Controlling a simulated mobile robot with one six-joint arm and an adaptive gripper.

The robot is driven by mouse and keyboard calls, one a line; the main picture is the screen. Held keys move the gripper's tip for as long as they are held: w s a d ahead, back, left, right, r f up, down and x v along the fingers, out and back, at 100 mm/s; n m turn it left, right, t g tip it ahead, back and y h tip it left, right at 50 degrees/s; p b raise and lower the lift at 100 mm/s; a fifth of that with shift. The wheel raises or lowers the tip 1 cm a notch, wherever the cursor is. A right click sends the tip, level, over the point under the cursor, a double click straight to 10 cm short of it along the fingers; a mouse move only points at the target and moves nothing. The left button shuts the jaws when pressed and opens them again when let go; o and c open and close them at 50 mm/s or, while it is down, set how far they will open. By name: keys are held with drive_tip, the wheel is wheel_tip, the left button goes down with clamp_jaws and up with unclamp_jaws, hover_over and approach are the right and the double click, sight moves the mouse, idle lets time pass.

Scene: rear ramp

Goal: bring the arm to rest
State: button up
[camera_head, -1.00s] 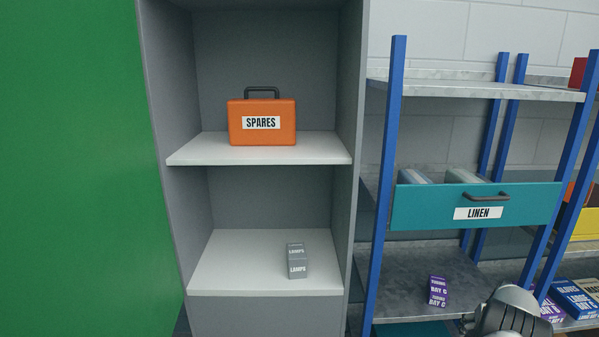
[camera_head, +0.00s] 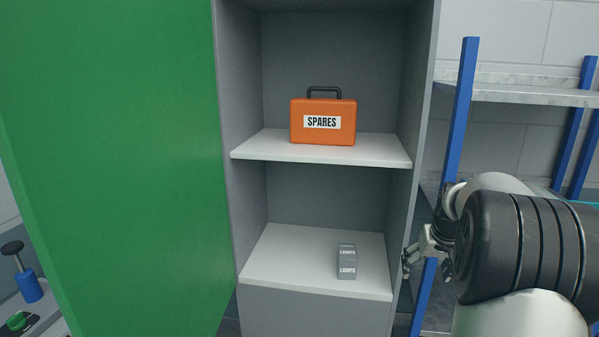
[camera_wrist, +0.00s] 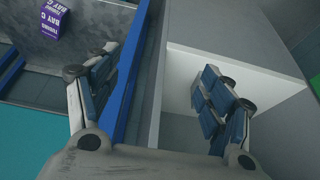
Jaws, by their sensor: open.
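My gripper (camera_head: 415,258) is at the right in the head view, in front of the blue upright beside the grey cabinet. The wrist view shows its two fingers (camera_wrist: 155,90) spread wide with nothing between them. The blue upright and the cabinet's edge show behind the gap. My arm's dark and white links fill the right of the head view and hide much of the rack.
A blue rack post (camera_head: 460,110) is close to my gripper. A purple box (camera_wrist: 52,18) lies on a rack shelf.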

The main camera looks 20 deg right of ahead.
drive_tip(key=s+a+r+n, duration=0.1)
drive_tip(key=s+a+r, duration=0.15)
drive_tip(key=a, duration=0.55)
drive_tip(key=s+a+r+n+y, duration=0.1)
drive_tip(key=a+r, duration=0.2)
drive_tip(key=a, duration=0.5)
drive_tip(key=s+a+r+n, duration=0.1)
drive_tip(key=s+a+r, duration=0.15)
drive_tip(key=a, duration=0.55)
drive_tip(key=s+a+f+n+y, duration=0.1)
drive_tip(key=s+a+f+n, duration=0.2)
drive_tip(key=s+a, duration=1.2)
drive_tip(key=shift+s+a+t, duration=0.4)
drive_tip(key=shift+s, duration=0.75)
drive_tip(key=shift+f, duration=0.1)
